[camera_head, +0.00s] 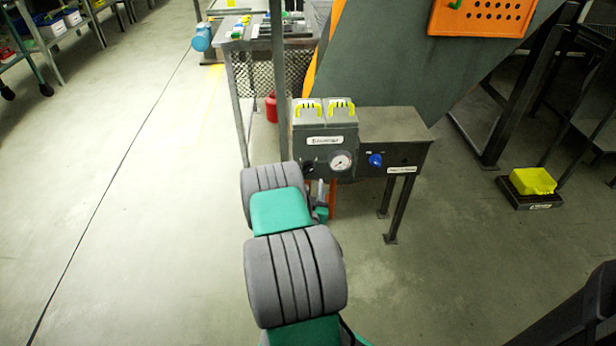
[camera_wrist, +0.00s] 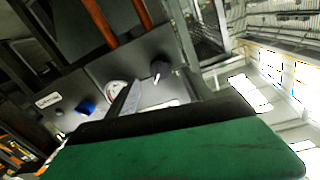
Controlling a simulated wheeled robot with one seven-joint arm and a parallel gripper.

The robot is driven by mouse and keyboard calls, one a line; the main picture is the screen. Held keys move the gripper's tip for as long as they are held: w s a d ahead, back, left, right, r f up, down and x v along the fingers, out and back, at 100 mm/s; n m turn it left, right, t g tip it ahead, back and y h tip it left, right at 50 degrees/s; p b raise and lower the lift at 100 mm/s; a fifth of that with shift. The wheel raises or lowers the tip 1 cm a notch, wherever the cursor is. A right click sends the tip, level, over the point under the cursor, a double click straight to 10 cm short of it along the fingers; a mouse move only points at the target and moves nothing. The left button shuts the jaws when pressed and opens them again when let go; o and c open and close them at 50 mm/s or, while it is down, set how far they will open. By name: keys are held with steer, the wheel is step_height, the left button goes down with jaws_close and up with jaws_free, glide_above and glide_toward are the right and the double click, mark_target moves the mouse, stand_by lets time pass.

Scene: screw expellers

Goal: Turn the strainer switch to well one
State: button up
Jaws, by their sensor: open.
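A grey twin-topped unit (camera_head: 324,128) with two yellow handles stands in the middle of the head view. Its front carries a label, a round gauge (camera_head: 341,161) and a small black knob (camera_head: 308,167), which looks like the strainer switch. In the wrist view the black knob (camera_wrist: 160,70) is right of the gauge (camera_wrist: 116,91). I cannot read which well the knob points to. My gripper (camera_head: 319,194) is open, in front of and below the knob, partly hidden by my arm. I see no contact with the knob.
A blue knob (camera_head: 375,160) sits on the dark box (camera_head: 395,130) to the right, on legs. A sloped grey panel rises behind. A yellow block (camera_head: 533,181) lies on a low black base at right. A bench (camera_head: 265,44) stands behind. The floor at left is clear.

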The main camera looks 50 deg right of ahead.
mark_target(309, 172)
steer(key=p+x, duration=0.1)
steer(key=x, duration=0.2)
steer(key=shift+w+d+r, duration=0.15)
steer(key=shift+w+d, duration=0.05)
steer(key=shift+d, duration=0.05)
steer(key=shift+w+d+p, duration=0.45)
steer(key=shift+d, duration=0.15)
jaws_close()
